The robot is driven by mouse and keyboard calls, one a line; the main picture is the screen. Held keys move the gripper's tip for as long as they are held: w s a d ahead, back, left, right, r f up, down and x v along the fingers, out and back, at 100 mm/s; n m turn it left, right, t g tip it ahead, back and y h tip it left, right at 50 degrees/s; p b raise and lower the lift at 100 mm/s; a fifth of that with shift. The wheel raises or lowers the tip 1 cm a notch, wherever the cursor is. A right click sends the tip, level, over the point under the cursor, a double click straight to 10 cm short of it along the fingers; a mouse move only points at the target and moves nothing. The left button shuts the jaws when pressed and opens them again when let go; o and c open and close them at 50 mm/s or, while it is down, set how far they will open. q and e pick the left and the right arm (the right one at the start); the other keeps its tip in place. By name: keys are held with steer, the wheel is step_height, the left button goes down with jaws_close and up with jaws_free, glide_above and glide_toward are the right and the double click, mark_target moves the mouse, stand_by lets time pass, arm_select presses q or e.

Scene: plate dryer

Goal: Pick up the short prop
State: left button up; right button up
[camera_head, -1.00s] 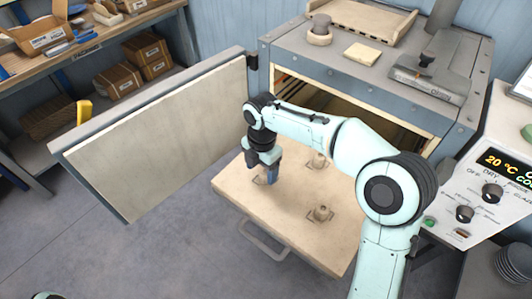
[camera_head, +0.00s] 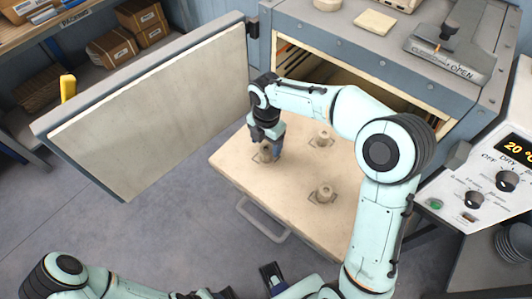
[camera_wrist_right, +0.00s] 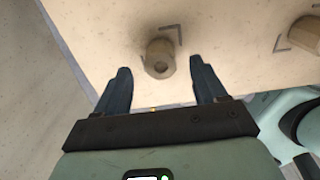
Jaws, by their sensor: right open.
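Three small round beige props stand on the pulled-out kiln shelf (camera_head: 285,185). One prop (camera_head: 266,156) is at the left corner, another (camera_head: 323,138) at the back and a third (camera_head: 323,194) at the front right. I cannot tell from their heights which is the short one. My right gripper (camera_head: 267,146) is open over the left prop. In the right wrist view that prop (camera_wrist_right: 160,60) lies between the two spread fingers, with no visible contact. My left gripper (camera_head: 272,278) shows partly at the bottom edge; its jaw state is unclear.
The kiln door (camera_head: 155,115) stands open at left. The kiln body (camera_head: 365,45) is behind the shelf, with the control panel (camera_head: 490,180) at right. A metal handle (camera_head: 262,222) fronts the shelf. Cardboard boxes (camera_head: 113,47) sit on racks at back left.

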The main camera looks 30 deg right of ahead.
mark_target(266, 149)
step_height(266, 149, down, 5)
steer(key=shift+r, duration=0.1)
steer(key=c, duration=1.2)
